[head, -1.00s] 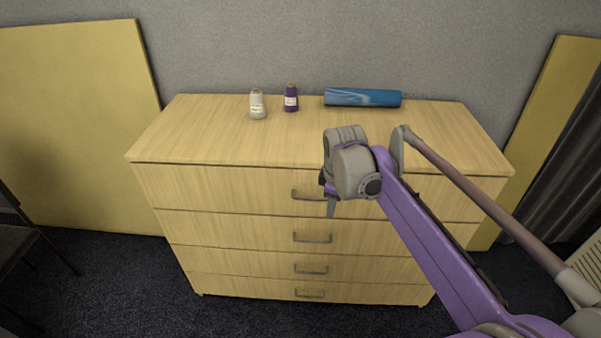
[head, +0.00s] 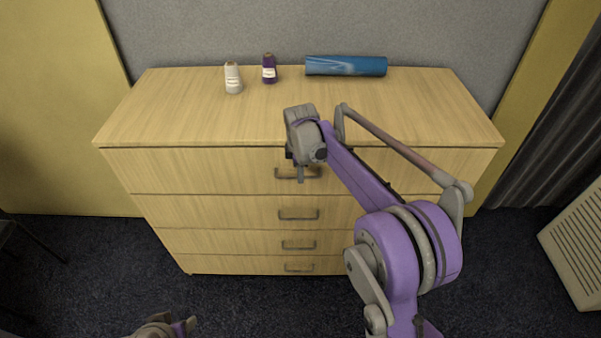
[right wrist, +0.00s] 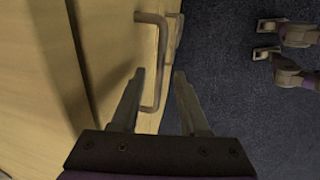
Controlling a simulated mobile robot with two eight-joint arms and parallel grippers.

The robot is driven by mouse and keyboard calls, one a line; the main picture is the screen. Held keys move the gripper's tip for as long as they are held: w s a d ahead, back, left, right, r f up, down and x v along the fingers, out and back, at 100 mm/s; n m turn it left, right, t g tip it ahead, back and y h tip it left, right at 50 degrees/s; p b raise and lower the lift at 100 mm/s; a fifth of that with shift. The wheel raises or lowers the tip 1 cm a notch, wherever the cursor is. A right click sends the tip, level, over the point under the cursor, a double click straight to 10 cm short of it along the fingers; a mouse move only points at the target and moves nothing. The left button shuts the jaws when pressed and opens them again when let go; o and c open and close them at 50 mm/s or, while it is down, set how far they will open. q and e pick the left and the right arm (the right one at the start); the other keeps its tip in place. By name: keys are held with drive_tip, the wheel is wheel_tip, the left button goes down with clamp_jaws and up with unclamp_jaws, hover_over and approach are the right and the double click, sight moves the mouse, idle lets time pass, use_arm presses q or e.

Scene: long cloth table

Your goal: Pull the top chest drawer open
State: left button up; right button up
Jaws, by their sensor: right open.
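The wooden chest (head: 160,172) has a stack of drawers, each with a grey bar handle. The top drawer (head: 200,172) looks shut, flush with the front. Its handle (head: 312,173) is partly hidden behind my right gripper (head: 299,177), which points down at it. In the right wrist view my right gripper (right wrist: 160,80) is open, and the handle bar (right wrist: 163,45) runs between its fingers in the picture, nearer the left finger. I see no grip on it. Part of my left arm and gripper (head: 170,326) shows low at the left of the head view, away from the chest.
Yellow panels flank the chest. The dark carpet (head: 90,285) in front is mostly clear. A pale vented box (head: 580,245) stands at the right.

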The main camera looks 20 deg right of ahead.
drive_tip(key=shift+w+f, duration=0.1)
drive_tip(key=shift+f, duration=0.5)
clamp_jaws()
idle(1.1)
